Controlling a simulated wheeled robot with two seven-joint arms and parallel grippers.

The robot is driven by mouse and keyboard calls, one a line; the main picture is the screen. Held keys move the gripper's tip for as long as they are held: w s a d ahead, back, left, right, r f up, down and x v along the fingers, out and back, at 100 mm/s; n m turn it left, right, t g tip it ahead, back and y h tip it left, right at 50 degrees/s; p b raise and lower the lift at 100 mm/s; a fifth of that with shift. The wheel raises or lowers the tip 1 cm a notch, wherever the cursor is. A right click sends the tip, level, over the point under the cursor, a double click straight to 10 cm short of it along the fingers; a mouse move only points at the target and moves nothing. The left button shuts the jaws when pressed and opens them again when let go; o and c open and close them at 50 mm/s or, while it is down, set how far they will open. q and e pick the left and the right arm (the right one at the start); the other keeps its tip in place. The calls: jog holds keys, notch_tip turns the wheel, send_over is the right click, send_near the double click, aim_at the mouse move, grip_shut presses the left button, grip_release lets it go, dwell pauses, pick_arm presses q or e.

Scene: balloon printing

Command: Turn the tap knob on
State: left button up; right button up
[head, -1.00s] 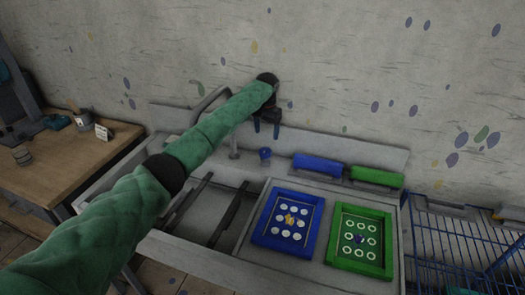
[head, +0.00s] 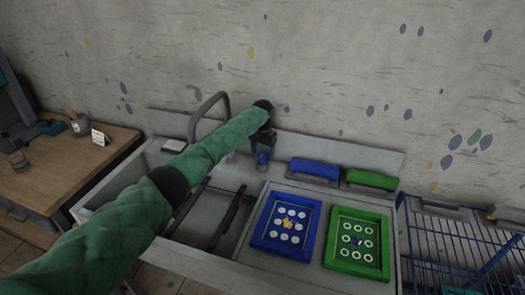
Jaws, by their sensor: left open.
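Whether the fingers touch the knob is too small to tell. My right gripper is not in view.
The sink basin (head: 205,232) has dark rails across it. A blue frame (head: 259,240) and a green frame (head: 328,257) lie right of it. Blue (head: 315,168) and green (head: 372,179) squeegee-like blocks sit behind them. A wooden table (head: 50,171) is left, a blue wire rack (head: 455,245) right.

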pick_arm(q)
jog(key=shift+f, duration=0.1)
jog(key=shift+c, duration=0.4)
jog(key=c, duration=0.9)
